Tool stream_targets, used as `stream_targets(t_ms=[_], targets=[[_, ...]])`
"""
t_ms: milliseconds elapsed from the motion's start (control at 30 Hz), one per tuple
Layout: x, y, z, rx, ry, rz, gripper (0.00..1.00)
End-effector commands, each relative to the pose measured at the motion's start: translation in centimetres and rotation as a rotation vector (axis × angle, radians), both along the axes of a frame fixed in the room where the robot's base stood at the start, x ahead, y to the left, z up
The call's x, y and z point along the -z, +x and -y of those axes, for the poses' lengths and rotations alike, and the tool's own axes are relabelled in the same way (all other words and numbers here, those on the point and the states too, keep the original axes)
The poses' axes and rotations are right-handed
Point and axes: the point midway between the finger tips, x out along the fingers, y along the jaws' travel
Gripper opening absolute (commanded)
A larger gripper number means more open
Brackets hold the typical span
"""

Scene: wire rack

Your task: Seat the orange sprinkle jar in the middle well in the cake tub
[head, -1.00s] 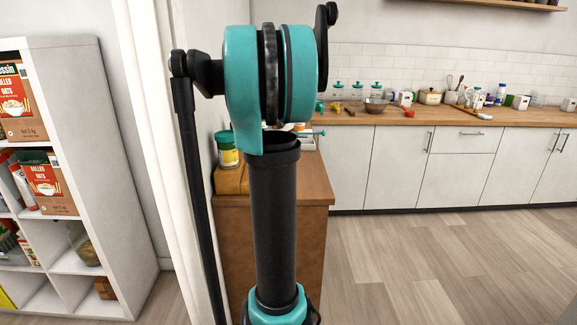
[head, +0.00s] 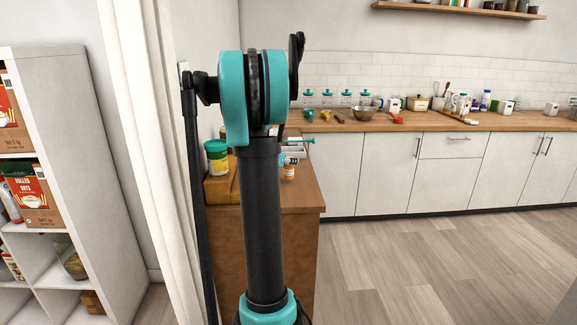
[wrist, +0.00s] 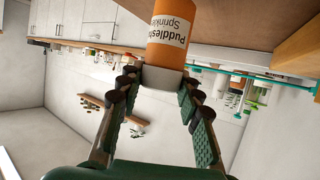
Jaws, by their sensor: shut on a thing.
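The orange sprinkle jar (wrist: 171,30), with a printed white label, is gripped by its white end (wrist: 160,78) in the wrist view. My gripper (wrist: 160,88) is shut on that end, one finger on each side. An orange jar with a white label also shows in the head view (head: 288,173), just right of my arm, in front of a pale tub. This pale tub (head: 293,153), likely the cake tub, is on the brown cabinet, partly hidden by my arm. Its wells cannot be made out. My gripper is hidden in the head view.
A green-lidded jar (head: 216,157) stands on a wooden block (head: 221,188) left of my arm. A teal bar (head: 300,140) extends over the pale tub. A white shelf unit (head: 95,150) stands at left. A long counter (head: 450,122) with many items runs behind; floor at right is clear.

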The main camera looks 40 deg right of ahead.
Motion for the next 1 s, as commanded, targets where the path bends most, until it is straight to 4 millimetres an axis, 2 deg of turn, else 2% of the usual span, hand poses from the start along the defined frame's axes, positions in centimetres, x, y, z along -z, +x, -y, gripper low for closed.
stream_targets(t_ms=[167,533,567,700,1000], targets=[[1.9,0.0,0.0,0.0,0.0,0.0,0.06],[2.3,0.0,0.0,0.0,0.0,0.0,0.06],[2.3,0.0,0.0,0.0,0.0,0.0,0.36],[2.3,0.0,0.0,0.0,0.0,0.0,0.53],[2.2,0.0,0.0,0.0,0.0,0.0,0.55]])
